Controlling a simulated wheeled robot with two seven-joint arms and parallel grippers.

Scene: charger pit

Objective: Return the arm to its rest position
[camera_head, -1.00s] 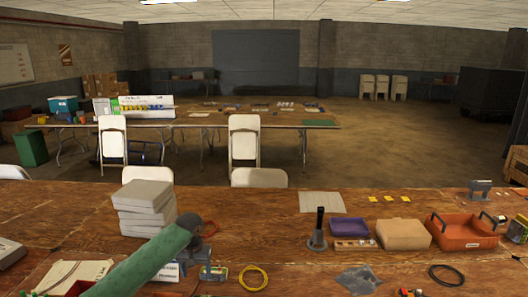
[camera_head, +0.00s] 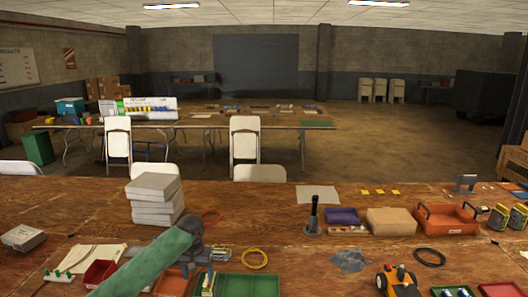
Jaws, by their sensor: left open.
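My left arm (camera_head: 145,263) has a green sleeve and comes in from the lower left to a dark grey wrist joint. My left gripper (camera_head: 207,284) hangs below that joint, above the left end of a green tray (camera_head: 250,278). It is small in view and partly hidden by my arm, and its jaws are open. I cannot make out clearly whether it touches the small pale item at the tray's left end. My right gripper is not in view.
A stack of white boxes (camera_head: 155,200) stands just behind my left arm. Red bins (camera_head: 100,272) lie beside it. A yellow cable ring (camera_head: 254,259), a black stand (camera_head: 313,217), an orange tray (camera_head: 446,220) and an orange toy-like vehicle (camera_head: 398,281) are further right. Bare wood lies around (camera_head: 255,215).

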